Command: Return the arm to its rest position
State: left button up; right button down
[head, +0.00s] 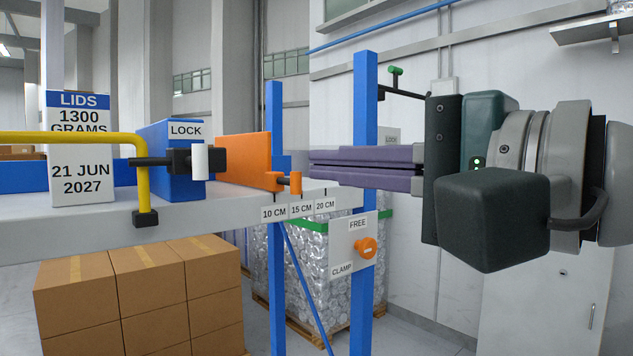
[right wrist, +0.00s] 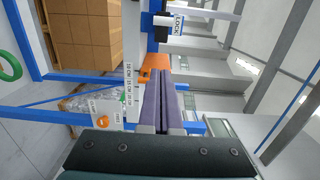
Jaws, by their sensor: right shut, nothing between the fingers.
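My right gripper (head: 312,171) reaches in from the right in the head view, with its two purple fingers shut and nothing between them. The fingers point left and their tips end near the orange block (head: 240,158) on the shelf; I cannot tell whether they touch it. In the right wrist view the closed fingers (right wrist: 165,85) point up the picture toward the same orange block (right wrist: 155,62). My left gripper is in neither view.
The grey shelf (head: 90,238) carries a blue block (head: 165,140) labelled LOCK, a yellow bar (head: 75,138) and a LIDS box (head: 80,175). Blue posts (head: 364,110) stand by the gripper. An orange knob (head: 365,247) sits between FREE and CLAMP. Cartons (head: 140,290) stand below.

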jog(key=shift+s+d, duration=0.1)
jog(key=shift+s, duration=0.05)
dwell(0.3)
jog(key=s+d+f+n+g+h+p, duration=0.3)
jog(key=s+f+p, duration=0.1)
jog(key=s+f, duration=0.15)
jog(key=s+d+f+n+g+h+p, duration=0.2)
jog(key=s+d+f+n+h+p, duration=0.2)
jog(key=f, duration=0.3)
jog(key=s+d+f+n+g+h+p, duration=0.1)
jog(key=s+d+f+n+g+h, duration=0.1)
jog(key=s, duration=0.4)
jog(key=s+d+f+n+g+h+p, duration=0.1)
jog(key=s+d+f+n+g+p, duration=0.1)
jog(key=s, duration=0.5)
jog(key=d+f+n+g, duration=0.1)
jog(key=d, duration=0.1)
jog(key=shift+s+d+g+h, duration=0.25)
jog(key=shift+d+g+h, duration=0.05)
jog(key=shift+d+h, duration=0.1)
